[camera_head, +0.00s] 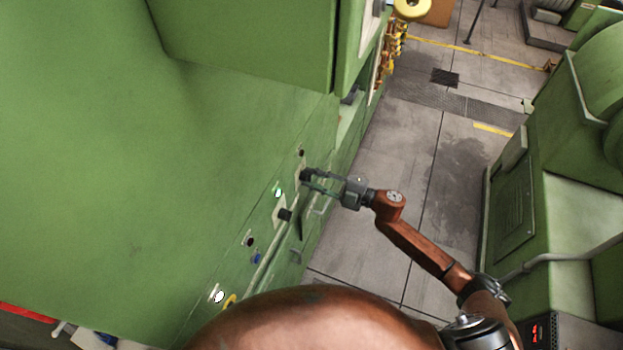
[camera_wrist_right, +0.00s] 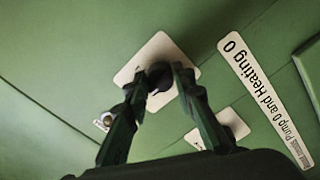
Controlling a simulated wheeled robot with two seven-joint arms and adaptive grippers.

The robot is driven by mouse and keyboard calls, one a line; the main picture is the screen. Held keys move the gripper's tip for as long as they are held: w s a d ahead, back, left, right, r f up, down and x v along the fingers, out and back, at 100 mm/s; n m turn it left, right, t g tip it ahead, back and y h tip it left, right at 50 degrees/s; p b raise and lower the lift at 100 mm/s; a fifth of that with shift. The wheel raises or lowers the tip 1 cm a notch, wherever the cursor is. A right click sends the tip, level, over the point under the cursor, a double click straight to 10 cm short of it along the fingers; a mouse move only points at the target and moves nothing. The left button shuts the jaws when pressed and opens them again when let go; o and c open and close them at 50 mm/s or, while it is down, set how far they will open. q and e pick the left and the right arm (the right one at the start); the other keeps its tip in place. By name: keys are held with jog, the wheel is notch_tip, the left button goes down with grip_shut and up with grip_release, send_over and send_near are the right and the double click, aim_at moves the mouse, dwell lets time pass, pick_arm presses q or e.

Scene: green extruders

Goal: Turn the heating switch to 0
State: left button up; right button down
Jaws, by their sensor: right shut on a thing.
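The heating switch is a black rotary knob (camera_wrist_right: 159,76) on a pale square plate (camera_wrist_right: 140,63) on the green panel. In the wrist view my right gripper (camera_wrist_right: 166,78) has its two fingers closed around this knob. In the head view the knob (camera_head: 305,175) is at the panel's upper part, and my right gripper (camera_head: 306,179) reaches it from the right. The fingers cover part of the knob, and I cannot read its position. A white label (camera_wrist_right: 264,100) reading "Pump 0 and Heating 0" is to the right of it. My left gripper is not in view.
A second black knob (camera_head: 285,214) sits below on its own plate. A lit green lamp (camera_head: 278,192) and a blue button (camera_head: 256,258) are on the same panel. Grey floor (camera_head: 400,150) is open to the right, with another green machine (camera_head: 560,200) beyond it.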

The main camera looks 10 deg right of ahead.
jog(key=c, duration=1.6)
grip_release()
jog(key=shift+d, duration=0.1)
jog(key=v, duration=1.2)
